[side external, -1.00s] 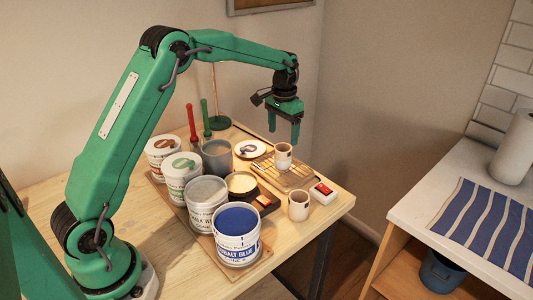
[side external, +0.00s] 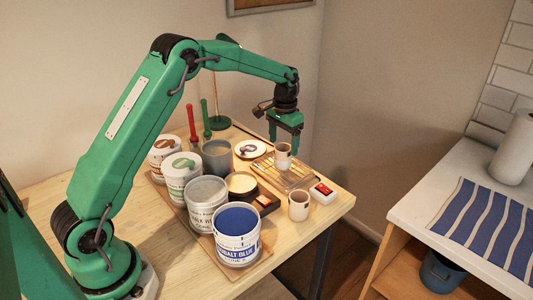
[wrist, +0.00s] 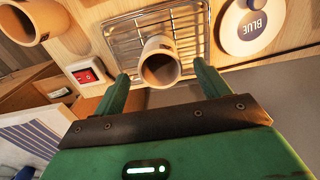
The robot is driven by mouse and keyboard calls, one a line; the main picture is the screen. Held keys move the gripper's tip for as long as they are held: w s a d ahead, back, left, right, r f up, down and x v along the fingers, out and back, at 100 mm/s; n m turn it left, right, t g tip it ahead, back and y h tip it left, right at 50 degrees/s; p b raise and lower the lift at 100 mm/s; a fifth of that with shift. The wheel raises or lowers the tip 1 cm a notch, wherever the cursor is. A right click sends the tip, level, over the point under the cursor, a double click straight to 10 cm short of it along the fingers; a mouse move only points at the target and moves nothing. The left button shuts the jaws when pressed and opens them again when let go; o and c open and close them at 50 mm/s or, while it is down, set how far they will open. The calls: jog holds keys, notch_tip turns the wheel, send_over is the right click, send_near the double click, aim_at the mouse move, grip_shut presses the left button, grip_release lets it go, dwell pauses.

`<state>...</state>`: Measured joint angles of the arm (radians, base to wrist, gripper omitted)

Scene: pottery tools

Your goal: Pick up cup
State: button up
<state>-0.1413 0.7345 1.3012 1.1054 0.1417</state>
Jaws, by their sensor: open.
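A small beige cup (side external: 283,158) stands upright on a wire rack (side external: 303,178). My gripper (side external: 284,143) is open and points down at this cup, with its fingertips at about the height of the rim in the side view. In the wrist view the cup (wrist: 160,64) shows its dark open mouth in the gap between the two fingers of my gripper (wrist: 161,76), and neither finger visibly touches it. A second, similar cup (side external: 298,206) stands on the wooden table (side external: 185,245), apart from the rack; it also shows in the wrist view (wrist: 35,18).
A red-switch box (side external: 323,193) sits right of the rack. Several glaze tubs, including a cobalt blue tub (side external: 237,240), stand on the left. The table's edge is close on the right.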

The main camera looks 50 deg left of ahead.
aim_at(283, 149)
jog(key=shift+f, duration=2.45)
jog(key=c, duration=1.2)
jog(key=shift+o, duration=0.2)
jog(key=shift+r, duration=0.2)
jog(key=shift+r, duration=0.6)
jog(key=r, duration=0.1)
jog(key=d+r, duration=0.1)
jog(key=r, duration=0.1)
jog(key=shift+s+r, duration=0.1)
jog(key=shift+s, duration=0.1)
jog(key=s+d+r, duration=0.4)
jog(key=d+r, duration=0.2)
jog(key=d, duration=0.3)
jog(key=shift+d+r, duration=0.15)
jog(key=shift+d, duration=0.25)
